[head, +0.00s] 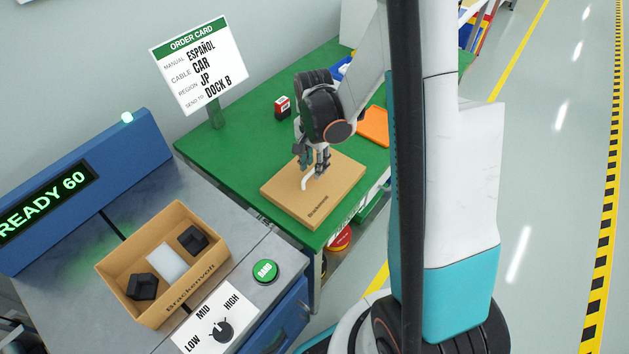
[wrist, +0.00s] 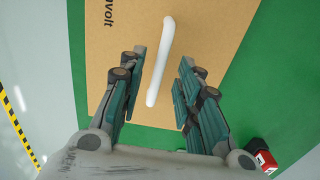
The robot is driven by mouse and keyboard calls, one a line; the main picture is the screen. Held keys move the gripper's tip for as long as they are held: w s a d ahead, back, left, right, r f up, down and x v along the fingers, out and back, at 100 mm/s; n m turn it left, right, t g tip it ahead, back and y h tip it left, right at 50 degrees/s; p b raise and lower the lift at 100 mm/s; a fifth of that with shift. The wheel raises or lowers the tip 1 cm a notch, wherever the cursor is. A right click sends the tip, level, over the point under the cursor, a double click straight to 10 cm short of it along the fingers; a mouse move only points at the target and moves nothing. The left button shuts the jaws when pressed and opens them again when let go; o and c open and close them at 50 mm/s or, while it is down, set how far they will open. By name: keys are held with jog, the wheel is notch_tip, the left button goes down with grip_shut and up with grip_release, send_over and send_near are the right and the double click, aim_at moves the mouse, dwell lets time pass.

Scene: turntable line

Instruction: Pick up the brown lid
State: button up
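The brown lid (head: 290,205) lies flat on the green table, printed "Brackenvolt" along its front edge. It also shows in the wrist view (wrist: 215,35). A white bar handle (head: 307,184) is on its top, partly hidden by my fingers in the head view. My gripper (head: 314,166) points down over the lid. In the wrist view, the fingers of my gripper (wrist: 167,82) are apart, with the white handle (wrist: 158,65) showing between them. I see no finger clearly touching the handle.
An open brown box (head: 205,234) with black inserts and a white item stands on the grey machine at left. An order card (head: 198,65) stands behind. A red-and-black stamp (head: 282,106) and an orange tray (head: 374,126) are on the green table (head: 235,150).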

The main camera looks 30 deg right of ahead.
notch_tip(320, 180, down, 3)
jog(key=shift+b, duration=0.5)
jog(key=shift+r, duration=0.1)
grip_shut()
